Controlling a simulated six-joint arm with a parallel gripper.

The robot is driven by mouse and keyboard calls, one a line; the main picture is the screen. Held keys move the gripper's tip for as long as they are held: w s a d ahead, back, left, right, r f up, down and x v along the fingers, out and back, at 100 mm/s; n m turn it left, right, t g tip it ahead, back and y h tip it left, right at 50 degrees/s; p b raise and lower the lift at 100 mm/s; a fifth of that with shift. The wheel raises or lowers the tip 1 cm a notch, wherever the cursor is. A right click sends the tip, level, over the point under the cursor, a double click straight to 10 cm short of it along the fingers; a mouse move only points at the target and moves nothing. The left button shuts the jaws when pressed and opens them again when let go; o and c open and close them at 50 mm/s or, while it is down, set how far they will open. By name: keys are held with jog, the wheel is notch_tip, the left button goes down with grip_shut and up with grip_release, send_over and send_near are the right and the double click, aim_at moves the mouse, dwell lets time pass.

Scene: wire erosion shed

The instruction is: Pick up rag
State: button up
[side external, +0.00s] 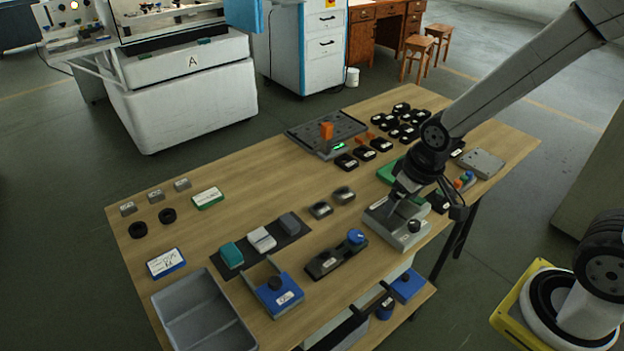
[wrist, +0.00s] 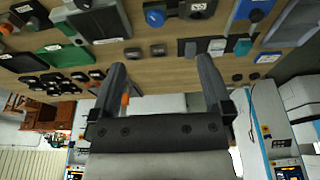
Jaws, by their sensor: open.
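No item is clearly marked as the rag. Three small folded-looking pieces, a teal one (side external: 231,254), a white one (side external: 262,239) and a dark grey one (side external: 289,223), sit in a row on a dark mat (side external: 235,269); I cannot tell which, if any, is the rag. The teal piece (wrist: 242,47) and white piece (wrist: 217,45) also show in the wrist view, beyond the fingertips. My gripper (side external: 396,204) is over the grey fixture (side external: 411,233) at the table's right, apart from the row. In the wrist view its fingers (wrist: 161,72) are spread with nothing between them.
A grey tray (side external: 204,312) is at the near left. Several black pieces (side external: 400,125) crowd the far right.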

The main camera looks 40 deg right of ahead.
jog(key=w+a+f, duration=0.2)
jog(key=w+a, duration=0.1)
jog(key=w, duration=0.6)
jog(key=t, duration=0.2)
send_near(261, 237)
jog(key=shift+w+d+f, duration=0.2)
jog(key=shift+w+d, duration=0.1)
jog(key=shift+w, duration=0.15)
jog(key=shift+w+a+f, duration=0.2)
jog(key=shift+a+f, duration=0.15)
jog(key=shift+x, duration=1.3)
jog(key=shift+f, duration=0.15)
jog(key=shift+s+x, duration=0.15)
jog(key=shift+x, duration=0.65)
jog(key=shift+s+x, duration=0.15)
jog(key=shift+x, duration=1.65)
jog(key=shift+d, duration=0.1)
